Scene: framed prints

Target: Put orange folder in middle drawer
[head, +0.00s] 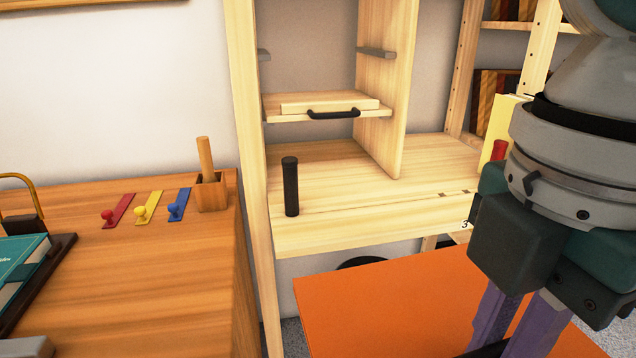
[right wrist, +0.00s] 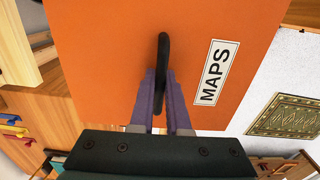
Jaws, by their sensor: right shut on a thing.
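The orange folder (head: 400,300) is a large flat orange panel low in front of the cabinet in the head view. In the right wrist view the folder (right wrist: 110,50) carries a white MAPS label (right wrist: 216,72) and a black handle (right wrist: 162,65). My right gripper (right wrist: 162,85) is shut on that handle; in the head view its purple fingers (head: 507,330) overlap the folder. The pale wooden cabinet (head: 245,120) has a shelf with a low wooden drawer-like piece with a black handle (head: 333,114). Which drawer is the middle one I cannot tell. My left gripper is out of view.
A black upright cylinder (head: 290,187) stands on the cabinet's broad lower surface (head: 370,222). Grey brackets (head: 376,53) sit on the inner walls above the shelf. A brown desk (head: 150,270) at left holds coloured hooks, a wooden cup (head: 211,192) and a teal book (head: 22,265).

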